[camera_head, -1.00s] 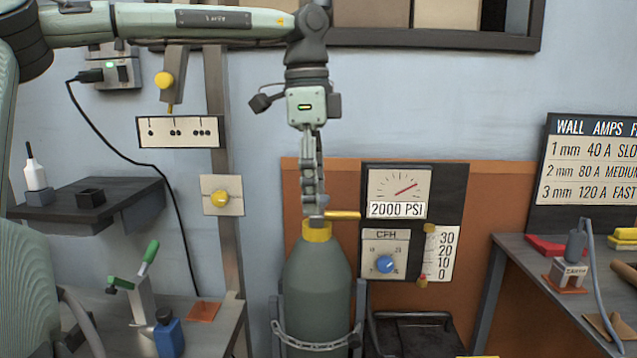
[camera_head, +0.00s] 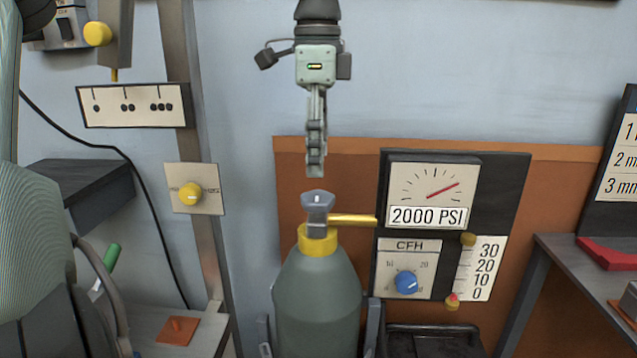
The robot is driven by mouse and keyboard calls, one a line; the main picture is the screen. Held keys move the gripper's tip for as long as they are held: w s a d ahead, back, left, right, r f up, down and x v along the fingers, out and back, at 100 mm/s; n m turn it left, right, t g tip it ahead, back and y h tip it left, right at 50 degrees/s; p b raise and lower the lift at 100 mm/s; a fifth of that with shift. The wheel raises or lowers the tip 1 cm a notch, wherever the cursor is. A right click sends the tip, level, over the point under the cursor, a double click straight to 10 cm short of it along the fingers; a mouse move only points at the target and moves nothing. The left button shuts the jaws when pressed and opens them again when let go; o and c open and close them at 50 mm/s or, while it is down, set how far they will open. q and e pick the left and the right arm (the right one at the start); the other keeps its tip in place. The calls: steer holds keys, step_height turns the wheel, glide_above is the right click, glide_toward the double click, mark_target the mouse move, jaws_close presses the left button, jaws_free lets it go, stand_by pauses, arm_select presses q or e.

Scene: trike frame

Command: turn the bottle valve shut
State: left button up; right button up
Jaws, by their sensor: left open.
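The gas bottle (camera_head: 318,300) stands upright, grey-green with a yellow collar (camera_head: 318,240). Its grey valve knob (camera_head: 317,205) sits on top with a white mark, and a yellow pipe (camera_head: 352,219) leads right from the valve. My left gripper (camera_head: 316,170) hangs straight down above the knob, open and empty, with a small gap between its fingertips and the knob. Its fingers are seen edge-on. The pressure gauge (camera_head: 432,187) to the right has a red needle pointing to the upper right above a 2000 PSI label. My right gripper is not in view.
A CFH panel with a blue knob (camera_head: 406,282) and a flow scale (camera_head: 481,270) stand right of the bottle. A post with a yellow knob (camera_head: 190,194) is on the left. A grey table (camera_head: 570,262) is at the right. Wall space around the gripper is clear.

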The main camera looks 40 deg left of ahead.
mark_target(317, 196)
arm_select(q)
step_height(317, 196, down, 5)
steer(key=shift+f, duration=0.65)
steer(key=shift+c, duration=0.3)
steer(key=shift+c, duration=1.1)
steer(key=c, duration=0.9)
